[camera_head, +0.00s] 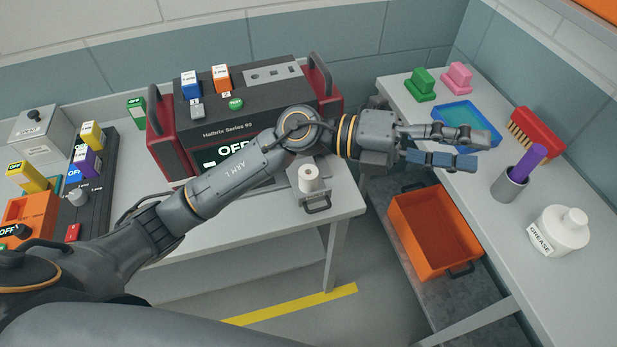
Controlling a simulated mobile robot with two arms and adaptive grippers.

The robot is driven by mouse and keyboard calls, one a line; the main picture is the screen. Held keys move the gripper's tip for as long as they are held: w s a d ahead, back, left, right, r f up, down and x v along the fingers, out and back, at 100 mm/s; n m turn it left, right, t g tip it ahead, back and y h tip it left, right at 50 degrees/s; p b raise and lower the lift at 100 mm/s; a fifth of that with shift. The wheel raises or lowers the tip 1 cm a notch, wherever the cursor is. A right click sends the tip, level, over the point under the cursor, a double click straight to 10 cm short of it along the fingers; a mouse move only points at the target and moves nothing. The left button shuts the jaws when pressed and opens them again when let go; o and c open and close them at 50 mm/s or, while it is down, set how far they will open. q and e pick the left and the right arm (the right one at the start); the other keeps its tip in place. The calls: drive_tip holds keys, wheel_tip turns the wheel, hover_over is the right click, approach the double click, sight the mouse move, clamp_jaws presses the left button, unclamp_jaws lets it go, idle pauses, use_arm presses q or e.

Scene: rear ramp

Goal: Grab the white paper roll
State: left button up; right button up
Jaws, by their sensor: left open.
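The white paper roll (309,178) stands upright on a small grey holder (315,203) at the front right corner of the left table. It is just below my left arm's forearm and shows clearly. My left gripper (478,150) is open and empty, with its fingers pointing right over the right-hand table, near the blue tray. It is up and to the right of the roll, well apart from it. My right gripper is not in view.
A dark machine with red sides (240,130) stands behind the roll. An orange bin (408,232) sits low between the tables. A blue tray (447,107), red brush (537,133), grey cup (509,185) and white grease jar (562,231) stand on the right table (545,295).

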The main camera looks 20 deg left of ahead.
use_arm(q)
wheel_tip(320, 180, down, 8)
drive_tip(key=a+m+g+y, duration=0.2)
drive_tip(key=m+y, duration=0.1)
drive_tip(key=y, duration=0.3)
drive_tip(key=n+t+y, duration=0.1)
drive_tip(key=t+y, duration=0.1)
drive_tip(key=y, duration=1.2)
hover_over(308, 175)
wheel_tip(308, 175, down, 6)
drive_tip(key=r, duration=0.1)
drive_tip(key=f, duration=0.2)
drive_tip(key=f+p, duration=0.1)
drive_tip(key=f, duration=0.2)
drive_tip(key=f+p, duration=0.1)
drive_tip(key=f, duration=0.2)
drive_tip(key=shift+w+a+f, duration=0.1)
drive_tip(key=shift+w+f, duration=0.05)
drive_tip(key=shift+w, duration=0.15)
wheel_tip(308, 175, down, 5)
drive_tip(key=p, duration=0.3)
drive_tip(key=shift+w+f, duration=0.1)
drive_tip(key=shift+f, duration=0.3)
drive_tip(key=c, duration=0.8)
